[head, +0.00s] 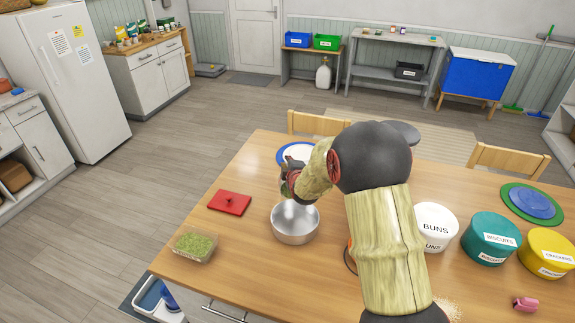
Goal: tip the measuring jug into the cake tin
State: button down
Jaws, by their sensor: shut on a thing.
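The cake tin (295,238), a round silver-coloured vessel, stands upright on the wooden table, left of my arm. My gripper (291,190) is above the tin's far rim, pointing down, with its fingers small and partly hidden by my own arm. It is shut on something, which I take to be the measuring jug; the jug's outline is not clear. A pale, whitish patch shows just below the gripper, at the tin's mouth. I cannot tell whether it is a clear jug or its contents. The jug's tilt cannot be made out.
A red lidded item (230,202) and a clear box of green bits (194,244) are left of the tin. A blue-rimmed plate (284,155) lies behind. White (436,226), teal (489,238) and yellow (546,252) tubs stand right. Pale crumbs lie near the front edge.

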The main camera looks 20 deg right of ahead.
jog(key=shift+s+r+t+b, duration=0.2)
jog(key=shift+s+t+b, duration=0.2)
jog(key=shift+t+b, duration=0.3)
jog(key=shift+s+f+b, duration=0.15)
jog(key=shift+b, duration=0.7)
jog(key=s+t+b, duration=0.1)
jog(key=b, duration=0.2)
jog(key=shift+b, duration=0.3)
jog(key=shift+s+r+b, duration=0.2)
jog(key=shift+r+b, duration=0.1)
jog(key=shift+b, duration=0.2)
jog(key=shift+s+t+b, duration=0.1)
jog(key=shift+t+b, duration=0.2)
jog(key=shift+b, duration=0.3)
dwell(0.5)
jog(key=b, duration=0.2)
jog(key=s+t+b, duration=0.1)
jog(key=b, duration=0.1)
jog(key=shift+s+r+b, duration=0.2)
jog(key=shift+r+b, duration=0.1)
jog(key=shift+b, duration=0.05)
jog(key=shift+r, duration=0.15)
jog(key=shift+s+a+t+b, duration=0.1)
jog(key=shift+s+t+b, duration=0.25)
jog(key=shift+b, duration=0.75)
dwell(0.7)
jog(key=s+t+b, duration=0.1)
jog(key=b, duration=0.3)
jog(key=shift+s+r, duration=0.1)
jog(key=shift+r, duration=0.05)
